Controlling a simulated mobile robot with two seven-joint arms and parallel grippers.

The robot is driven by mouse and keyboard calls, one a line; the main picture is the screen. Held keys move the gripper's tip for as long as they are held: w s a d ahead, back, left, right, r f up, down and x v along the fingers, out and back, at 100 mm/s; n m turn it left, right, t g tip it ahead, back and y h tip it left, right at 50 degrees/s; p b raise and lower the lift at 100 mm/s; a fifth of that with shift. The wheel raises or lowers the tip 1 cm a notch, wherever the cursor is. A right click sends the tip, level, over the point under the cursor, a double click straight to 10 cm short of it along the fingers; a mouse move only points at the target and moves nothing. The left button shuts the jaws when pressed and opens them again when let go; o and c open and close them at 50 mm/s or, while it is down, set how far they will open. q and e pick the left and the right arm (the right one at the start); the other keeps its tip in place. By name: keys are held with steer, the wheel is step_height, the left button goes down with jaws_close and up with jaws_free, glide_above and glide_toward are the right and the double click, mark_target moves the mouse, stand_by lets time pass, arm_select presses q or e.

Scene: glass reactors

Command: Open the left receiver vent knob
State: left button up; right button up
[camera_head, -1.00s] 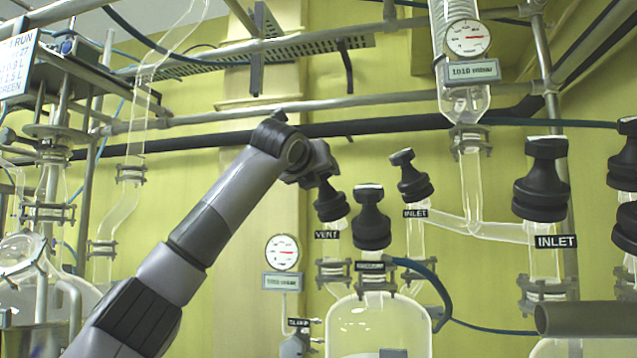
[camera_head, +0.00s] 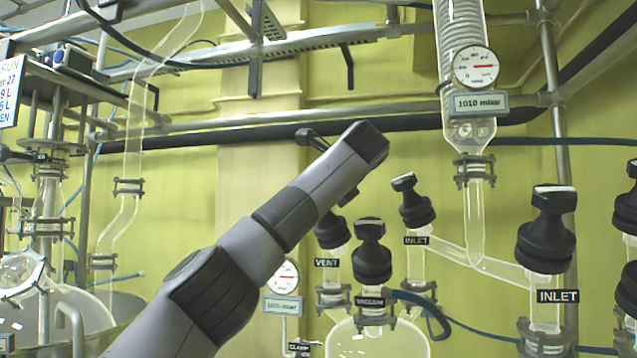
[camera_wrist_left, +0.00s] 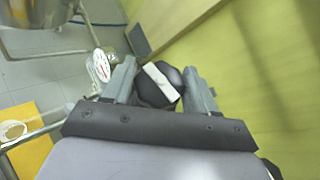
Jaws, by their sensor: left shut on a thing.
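The black vent knob (camera_head: 331,232) sits on a glass neck of the receiver, above the VENT label (camera_head: 327,263). My left arm comes in from the lower left and its wrist covers the knob's top and most of the gripper in the head view. In the left wrist view, my left gripper (camera_wrist_left: 160,84) has one finger on each side of the dark knob (camera_wrist_left: 153,94), which has a pale stripe across its top, and is shut on it. My right gripper is not in view.
Close to the right stand the black VACUUM knob (camera_head: 371,252) and the left INLET knob (camera_head: 411,202). A larger INLET knob (camera_head: 547,230) is farther right. A round gauge (camera_head: 283,275) hangs left of the vent. A rail (camera_head: 300,107) runs behind my wrist.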

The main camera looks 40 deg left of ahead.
arm_select(q)
steer(key=shift+r+n+g+p, duration=0.1)
steer(key=shift+n+g+p, duration=0.7)
steer(key=shift+g+p, duration=0.1)
steer(key=o, duration=1)
steer(key=shift+c, duration=0.2)
steer(key=v, duration=0.7)
steer(key=shift+b, duration=0.4)
